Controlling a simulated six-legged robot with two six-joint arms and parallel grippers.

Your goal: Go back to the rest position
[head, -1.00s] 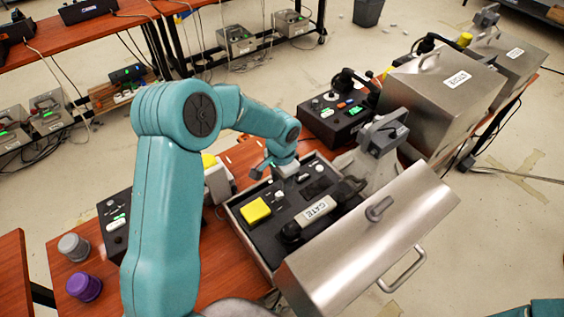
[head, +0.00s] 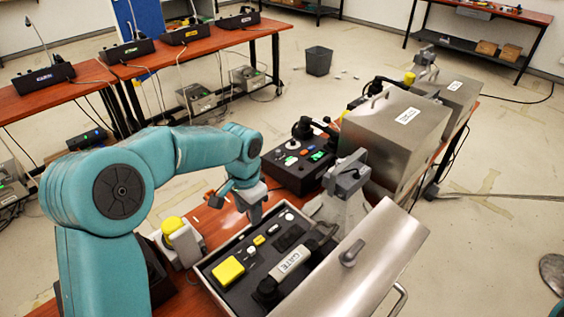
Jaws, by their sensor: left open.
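My left arm comes in from the left in the head view. Its gripper (head: 254,214) is open and empty, pointing down by the far left edge of an open phone box (head: 212,281). Its height above the box is hard to judge. In the box lie a black handset (head: 301,258) with a white GATE label and a big yellow button (head: 228,271). The handset rests in the box, apart from the gripper.
The GATE box's steel lid (head: 352,262) stands open. Behind are a black control box (head: 290,168), a grey bracket (head: 345,180) and closed steel boxes (head: 397,138). A yellow-topped device (head: 177,232) stands left. Floor at right is mostly clear; a bin (head: 318,61) stands behind.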

